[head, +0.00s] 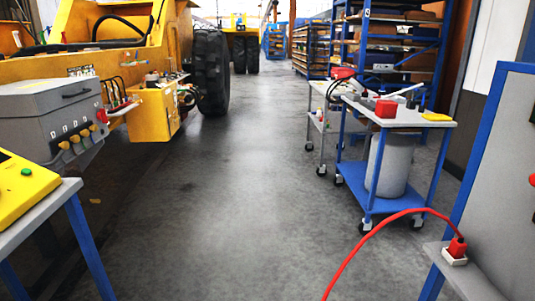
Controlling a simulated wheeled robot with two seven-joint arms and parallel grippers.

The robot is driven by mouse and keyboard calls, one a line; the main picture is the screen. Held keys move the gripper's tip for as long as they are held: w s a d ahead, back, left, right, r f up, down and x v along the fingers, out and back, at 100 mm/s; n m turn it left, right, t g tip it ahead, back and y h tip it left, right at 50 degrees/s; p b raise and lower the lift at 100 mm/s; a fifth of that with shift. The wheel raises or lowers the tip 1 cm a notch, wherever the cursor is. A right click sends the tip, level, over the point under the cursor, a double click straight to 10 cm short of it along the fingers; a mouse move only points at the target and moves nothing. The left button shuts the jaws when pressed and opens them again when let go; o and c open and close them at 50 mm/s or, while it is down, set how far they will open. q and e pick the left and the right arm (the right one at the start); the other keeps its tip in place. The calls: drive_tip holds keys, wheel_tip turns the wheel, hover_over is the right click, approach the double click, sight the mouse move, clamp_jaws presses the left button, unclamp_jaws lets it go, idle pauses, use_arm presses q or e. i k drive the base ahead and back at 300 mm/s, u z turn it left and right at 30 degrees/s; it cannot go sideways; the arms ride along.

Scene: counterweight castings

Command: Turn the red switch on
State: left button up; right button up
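No gripper of mine shows in the head view. No part is clearly labelled as the red switch. A small red knob (101,115) is on the right end of the grey control box (48,108) at the left, beside a row of yellow knobs. Another red round part (532,180) is cut off at the right edge, on the grey panel with a blue frame (500,165). Whether either is on or off cannot be told. A red plug (457,246) with a red cable (375,226) sits on a white socket (454,257) below that panel.
A yellow box (22,195) with a green button stands on a grey-topped table (66,192) at the lower left. A yellow vehicle (150,60) fills the left. The grey floor (235,200) in the middle is clear apart from the cable.

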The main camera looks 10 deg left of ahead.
sight(101, 115)
drive_tip(key=u, duration=0.1)
drive_tip(key=i, duration=2.35)
drive_tip(key=u, duration=0.65)
